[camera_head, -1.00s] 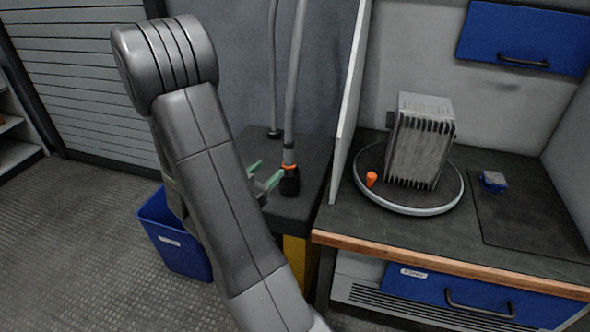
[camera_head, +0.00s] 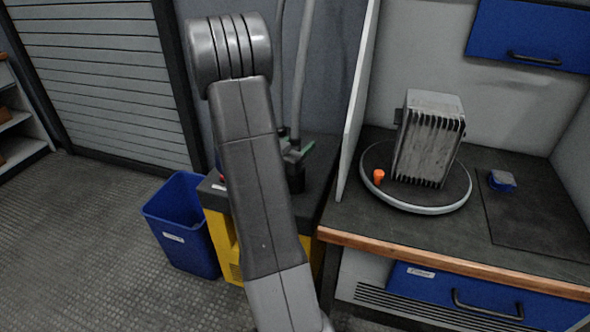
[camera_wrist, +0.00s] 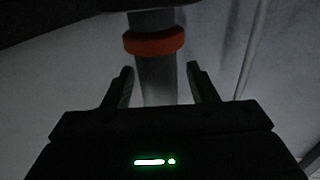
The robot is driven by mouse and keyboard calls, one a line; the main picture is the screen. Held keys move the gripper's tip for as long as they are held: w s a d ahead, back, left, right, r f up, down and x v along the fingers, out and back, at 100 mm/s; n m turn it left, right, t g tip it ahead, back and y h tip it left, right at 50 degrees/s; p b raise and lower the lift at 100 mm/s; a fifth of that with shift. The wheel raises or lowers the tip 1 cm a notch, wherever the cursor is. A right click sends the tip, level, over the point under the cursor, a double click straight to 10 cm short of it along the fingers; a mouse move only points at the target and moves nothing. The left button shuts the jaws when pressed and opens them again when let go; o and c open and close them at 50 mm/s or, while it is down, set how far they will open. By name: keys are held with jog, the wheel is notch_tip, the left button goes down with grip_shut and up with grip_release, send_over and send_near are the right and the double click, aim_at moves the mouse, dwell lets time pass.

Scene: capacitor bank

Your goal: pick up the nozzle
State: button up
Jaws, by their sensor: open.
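The nozzle, a grey tube (camera_wrist: 155,85) with an orange ring (camera_wrist: 153,42), shows in the wrist view. My gripper (camera_wrist: 160,75) is open, with one finger on each side of the tube and visible gaps between. In the head view my gripper (camera_head: 297,156) is at the hose's lower end, partly behind my arm. The grey hose (camera_head: 303,80) rises from there, and a black holder (camera_head: 296,182) is below. The orange ring is hidden in the head view.
A yellow and black cabinet (camera_head: 221,242) stands under the hose, with a blue bin (camera_head: 184,225) to its left. To the right, beyond a thin upright panel (camera_head: 358,100), a workbench holds a turntable (camera_head: 440,207) with a finned metal block (camera_head: 430,140) and a small orange piece (camera_head: 379,177).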

jog(key=shift+w+d, duration=0.1)
jog(key=shift+w, duration=0.1)
grip_shut()
jog(key=shift+r, duration=0.1)
